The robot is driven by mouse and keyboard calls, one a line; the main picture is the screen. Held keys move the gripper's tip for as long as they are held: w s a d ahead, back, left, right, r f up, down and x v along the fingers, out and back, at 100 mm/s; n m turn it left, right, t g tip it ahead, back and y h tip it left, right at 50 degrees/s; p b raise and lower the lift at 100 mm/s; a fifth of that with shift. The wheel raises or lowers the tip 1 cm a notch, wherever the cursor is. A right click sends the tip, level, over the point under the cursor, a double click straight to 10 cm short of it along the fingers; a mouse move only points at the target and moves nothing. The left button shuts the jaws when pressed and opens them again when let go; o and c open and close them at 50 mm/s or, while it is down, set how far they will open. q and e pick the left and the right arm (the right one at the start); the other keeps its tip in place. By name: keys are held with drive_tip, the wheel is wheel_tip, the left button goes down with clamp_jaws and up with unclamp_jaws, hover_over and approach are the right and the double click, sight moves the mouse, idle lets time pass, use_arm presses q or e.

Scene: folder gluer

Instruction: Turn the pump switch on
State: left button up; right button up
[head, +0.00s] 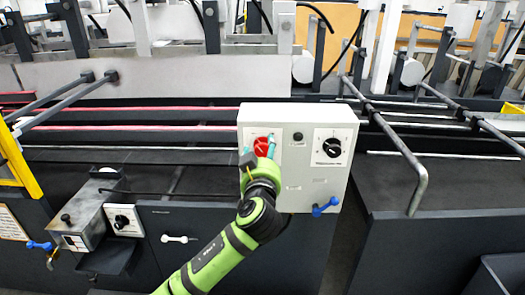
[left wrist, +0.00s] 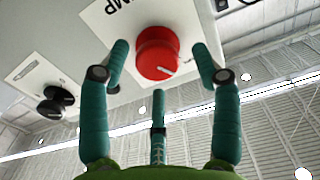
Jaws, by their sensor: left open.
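The pump switch is a red round knob (head: 262,146) on a white plate, on the left part of the light grey control box. In the left wrist view the red knob (left wrist: 158,50) has a white mark near its lower edge, and part of the label "PUMP" shows beside it. My left gripper (head: 260,154) is at the knob. The left wrist view shows its teal fingers (left wrist: 160,62) open, one on each side of the knob, with a gap to it. The knob's exact setting is hard to read. My right gripper is not in view.
A black rotary knob (head: 332,147) sits on the box's right side, with a small black button (head: 298,136) between. A blue-handled lever (head: 326,206) is below. Grey rails (head: 395,140) stand to the right. Another black knob (head: 122,221) is at lower left.

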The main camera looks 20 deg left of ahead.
use_arm(q)
drive_tip(key=c, duration=1.1)
